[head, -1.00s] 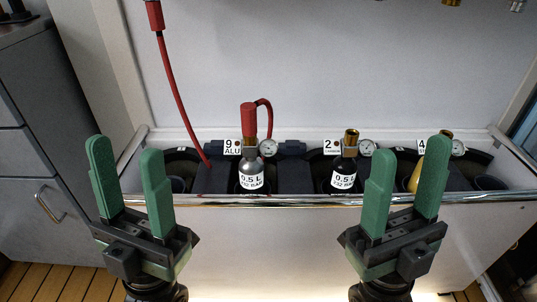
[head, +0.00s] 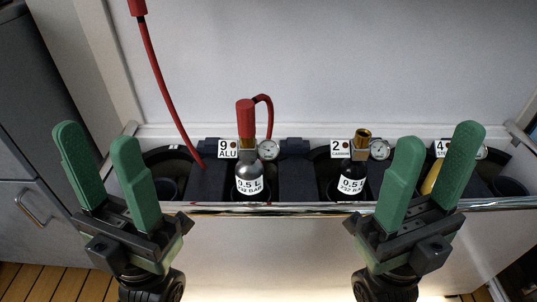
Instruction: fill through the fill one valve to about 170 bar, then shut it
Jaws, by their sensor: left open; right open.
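My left gripper (head: 98,168) is open and empty at the lower left, in front of the panel's rack. My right gripper (head: 430,178) is open and empty at the lower right, hiding part of the yellow bottle. A silver bottle (head: 250,178) marked 0.5 L stands upright beside label 9 ALU, with a red fitting (head: 246,120) on top and a red hose attached. Its small gauge (head: 268,150) is too small to read. A dark bottle (head: 351,182) with a brass top (head: 362,139) stands beside label 2. No fill valve can be made out in this view.
A yellow bottle (head: 432,178) stands by label 4, behind my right gripper. A chrome rail (head: 290,209) runs along the rack's front edge. A second red hose (head: 166,92) hangs at the left. A grey cabinet (head: 28,150) stands at far left.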

